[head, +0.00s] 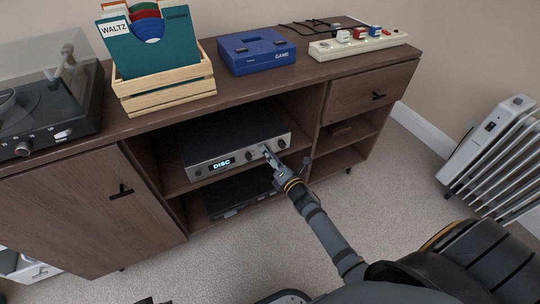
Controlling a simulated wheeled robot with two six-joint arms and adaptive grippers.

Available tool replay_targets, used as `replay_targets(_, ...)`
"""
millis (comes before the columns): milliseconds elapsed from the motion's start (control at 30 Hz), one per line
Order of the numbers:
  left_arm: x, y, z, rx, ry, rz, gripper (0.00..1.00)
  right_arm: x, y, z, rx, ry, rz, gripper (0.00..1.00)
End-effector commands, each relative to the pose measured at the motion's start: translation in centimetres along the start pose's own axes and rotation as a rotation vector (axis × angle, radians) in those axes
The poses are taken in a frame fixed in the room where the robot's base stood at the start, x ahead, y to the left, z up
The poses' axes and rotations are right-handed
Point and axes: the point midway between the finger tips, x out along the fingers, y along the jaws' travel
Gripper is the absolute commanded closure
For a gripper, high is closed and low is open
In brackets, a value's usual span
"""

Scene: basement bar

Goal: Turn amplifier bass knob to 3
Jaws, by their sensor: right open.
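The amplifier (226,141) sits on the upper open shelf of the wooden cabinet, with a silver front, a lit display reading "DISC" (222,164) and several dark round knobs. One knob (282,143) shows near the right end of the front and another (249,156) just left of my gripper. My right gripper (267,152) is open with its fingertips at the front panel between these knobs. Whether it touches a knob is unclear, as the fingers hide that spot. Knob labels and settings are too small to read. My left gripper is not in view.
The cabinet (160,118) carries a turntable (45,95), a wooden record crate (165,92), a blue game box (255,52) and a power strip (357,46). A second dark device (238,192) lies on the shelf below. A white radiator (490,145) stands right; carpet is clear between.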

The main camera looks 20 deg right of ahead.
Motion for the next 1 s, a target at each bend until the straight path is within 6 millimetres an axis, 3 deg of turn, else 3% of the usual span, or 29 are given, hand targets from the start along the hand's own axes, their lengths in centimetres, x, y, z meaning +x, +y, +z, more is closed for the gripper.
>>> replay_targets(33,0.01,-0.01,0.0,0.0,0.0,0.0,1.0,-0.01,0.0,0.0,0.0,0.0,0.0,0.57)
replay_targets(367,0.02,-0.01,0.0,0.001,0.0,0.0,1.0,-0.03,-0.01,0.01,0.0,0.0,0.0,1.0)
replay_targets(700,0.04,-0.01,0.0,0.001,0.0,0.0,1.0,-0.04,-0.03,0.0,0.028,-0.001,0.001,1.0)
replay_targets(1000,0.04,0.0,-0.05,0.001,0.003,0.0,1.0,-0.03,-0.05,-0.02,0.207,-0.009,0.012,1.0)
